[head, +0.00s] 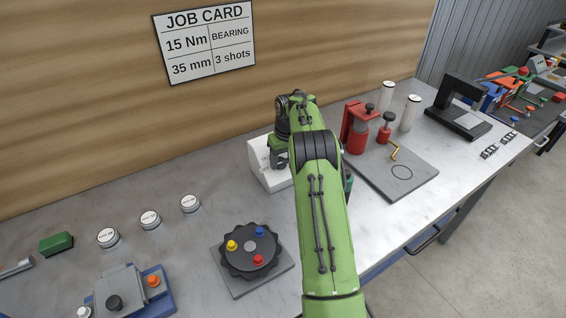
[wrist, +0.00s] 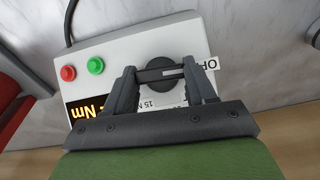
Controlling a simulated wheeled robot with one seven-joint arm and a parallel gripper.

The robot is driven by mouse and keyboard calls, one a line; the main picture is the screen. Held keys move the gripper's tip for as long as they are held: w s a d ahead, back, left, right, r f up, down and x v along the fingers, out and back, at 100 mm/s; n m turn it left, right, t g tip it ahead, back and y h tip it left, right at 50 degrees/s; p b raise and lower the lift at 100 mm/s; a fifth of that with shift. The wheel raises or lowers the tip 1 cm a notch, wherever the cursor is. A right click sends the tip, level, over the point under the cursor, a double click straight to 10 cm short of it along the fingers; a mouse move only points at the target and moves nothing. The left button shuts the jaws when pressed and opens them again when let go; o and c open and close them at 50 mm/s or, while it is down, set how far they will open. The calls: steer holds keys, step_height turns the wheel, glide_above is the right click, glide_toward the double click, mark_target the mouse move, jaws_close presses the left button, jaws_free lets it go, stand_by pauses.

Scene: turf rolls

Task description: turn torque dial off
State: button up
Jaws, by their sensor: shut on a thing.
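The torque dial (wrist: 158,84) is a dark round knob on a pale control box in the wrist view. A bar runs across the knob, with a white mark on it. My gripper (wrist: 163,72) is shut on the dial, one finger at each end of the bar. The box (wrist: 190,33) has a red button, a green button and a display ending in "Nm"; the gripper hides part of the face. In the head view the box (head: 261,167) stands near the wall, and my green arm hides the dial.
A black indexing disc (head: 248,262) with coloured knobs lies left of my arm. A red press (head: 357,128) on a grey plate stands to the right. A job card (head: 205,42) hangs on the wall.

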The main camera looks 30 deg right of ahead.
steer(key=shift+n+h, duration=0.3)
stand_by(0.4)
steer(key=o, duration=1)
steer(key=shift+o, duration=0.2)
step_height(320, 180, up, 16)
steer(key=s+p, duration=0.2)
steer(key=p, duration=0.1)
steer(key=shift+a+f, duration=0.15)
steer(key=shift+f, duration=0.05)
